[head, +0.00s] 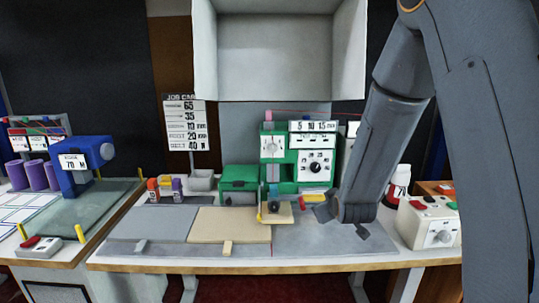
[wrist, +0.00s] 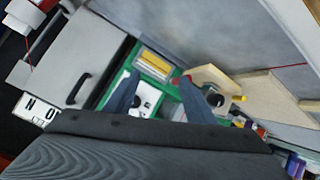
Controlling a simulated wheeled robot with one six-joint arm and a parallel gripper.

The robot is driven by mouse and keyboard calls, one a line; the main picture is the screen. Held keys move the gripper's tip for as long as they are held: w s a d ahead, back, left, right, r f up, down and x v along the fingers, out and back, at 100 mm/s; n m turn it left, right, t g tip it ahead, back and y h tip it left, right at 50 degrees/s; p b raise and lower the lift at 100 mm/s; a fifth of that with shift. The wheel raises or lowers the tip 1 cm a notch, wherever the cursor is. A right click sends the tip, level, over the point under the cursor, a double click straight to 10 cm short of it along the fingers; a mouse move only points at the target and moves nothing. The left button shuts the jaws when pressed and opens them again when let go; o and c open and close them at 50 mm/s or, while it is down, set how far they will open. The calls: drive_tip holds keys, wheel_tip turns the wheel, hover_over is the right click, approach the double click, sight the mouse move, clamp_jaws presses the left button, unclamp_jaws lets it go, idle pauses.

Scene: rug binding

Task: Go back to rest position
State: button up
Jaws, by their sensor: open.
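My gripper (head: 341,222) is low over the right part of the worktable in the head view, in front of the green machine (head: 297,160). In the wrist view my gripper (wrist: 158,90) shows two dark fingers spread apart with nothing between them. Beyond the fingers are the green machine's body (wrist: 154,66) and a white dial partly hidden by the left finger. A small wooden block with a dark round part (head: 276,212) sits at the machine's front, left of my gripper. My arm comes down from the upper right of the head view.
Grey and tan panels (head: 230,225) lie on the table (head: 200,262). A white control box with buttons (head: 428,222) and a red-and-white bottle (head: 397,184) stand to the right. A blue machine (head: 84,165) is on the left table. A job card (head: 186,118) stands behind.

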drive_tip(key=s+m+g, duration=0.5)
drive_tip(key=s+g, duration=0.6)
drive_tip(key=s, duration=2.1)
drive_tip(key=shift+s+f, duration=0.3)
drive_tip(key=shift+f, duration=0.15)
